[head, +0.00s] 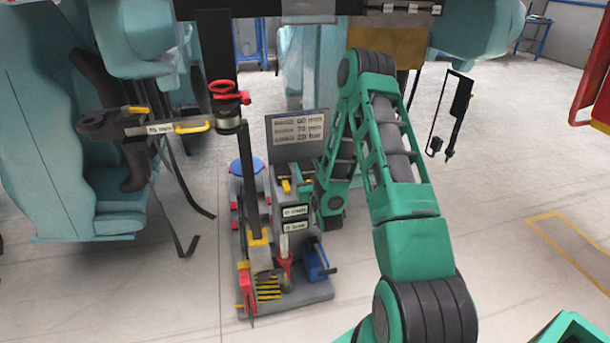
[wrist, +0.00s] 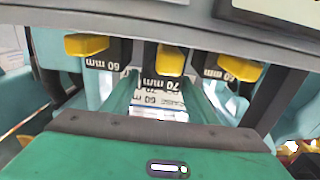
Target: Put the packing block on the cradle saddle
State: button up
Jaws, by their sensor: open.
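In the wrist view three dark blocks with yellow ends hang in a row: one marked 60 mm (wrist: 104,62), a middle one marked 70 mm (wrist: 170,75) and a right one (wrist: 222,68). Which is the packing block of the task I cannot tell. My gripper (wrist: 160,104) is open, its green fingers below the middle block and apart, with a white label plate visible between them. In the head view my gripper (head: 306,178) is at the grey rack (head: 293,250), partly hidden by my arm. I cannot pick out the cradle saddle for certain.
A sign board (head: 297,128) stands behind the rack. A black post (head: 251,180) with red fittings rises left of it, and a blue box (head: 316,260) sits low right. Teal train parts (head: 60,150) stand left. The floor (head: 510,170) is open to the right.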

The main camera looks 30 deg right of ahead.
jog(key=shift+x, duration=1.4)
jog(key=shift+a, duration=0.1)
jog(key=shift+c, duration=0.7)
grip_shut()
jog(key=shift+r, duration=0.15)
